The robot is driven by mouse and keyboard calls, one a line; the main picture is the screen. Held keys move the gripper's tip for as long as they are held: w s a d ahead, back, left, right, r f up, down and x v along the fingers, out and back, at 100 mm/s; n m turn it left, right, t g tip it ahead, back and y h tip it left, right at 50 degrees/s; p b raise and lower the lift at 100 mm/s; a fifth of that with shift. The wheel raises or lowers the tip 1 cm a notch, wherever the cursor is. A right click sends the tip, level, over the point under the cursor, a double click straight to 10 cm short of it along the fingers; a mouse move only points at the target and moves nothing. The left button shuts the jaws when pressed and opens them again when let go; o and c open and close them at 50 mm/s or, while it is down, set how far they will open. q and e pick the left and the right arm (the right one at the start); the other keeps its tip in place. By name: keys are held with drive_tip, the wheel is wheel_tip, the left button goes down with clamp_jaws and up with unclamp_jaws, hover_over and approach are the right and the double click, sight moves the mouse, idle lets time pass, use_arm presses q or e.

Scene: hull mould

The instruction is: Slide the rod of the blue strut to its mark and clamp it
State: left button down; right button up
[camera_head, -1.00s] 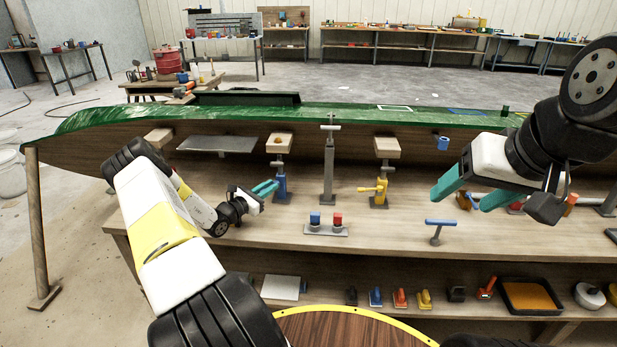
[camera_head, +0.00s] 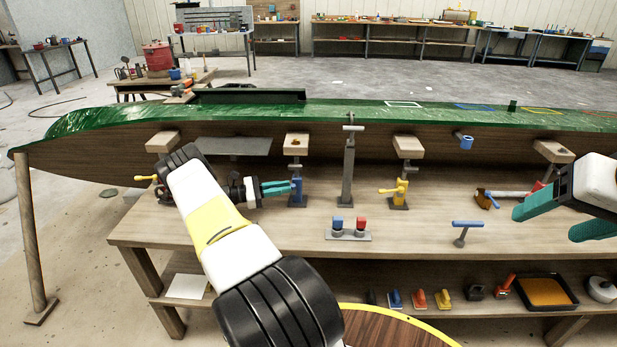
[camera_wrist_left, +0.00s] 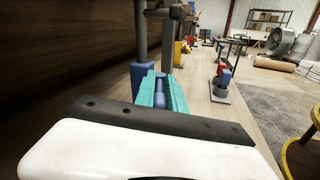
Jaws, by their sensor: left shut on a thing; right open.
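The blue strut (camera_head: 297,198) stands on the bench under the hull, with a grey rod and a wooden pad (camera_head: 296,144) on top. My left gripper (camera_head: 288,187) reaches it from the left, teal fingers level. In the left wrist view the fingers (camera_wrist_left: 160,92) are shut around a dark blue handle-like part beside the strut's blue body (camera_wrist_left: 142,75). They hide most of that part. I cannot make out the mark on the rod. My right gripper (camera_head: 547,224) is open and empty at the right, over the front of the bench.
A yellow strut (camera_head: 400,190) and a tall grey post (camera_head: 348,172) stand to the right. A stand with blue and red knobs (camera_head: 348,234) and a blue T-handle (camera_head: 467,226) are near the bench front. The green hull (camera_head: 350,112) lies close above.

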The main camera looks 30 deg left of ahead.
use_arm(q)
drive_tip(key=shift+w+r+m+g+h, duration=0.15)
drive_tip(key=shift+w+m+g+h, duration=0.05)
drive_tip(key=shift+m+g+h, duration=0.2)
drive_tip(key=c, duration=1.4)
unclamp_jaws()
drive_tip(key=v, duration=0.7)
drive_tip(key=shift+s+a, duration=0.25)
drive_tip(key=shift+a, duration=0.1)
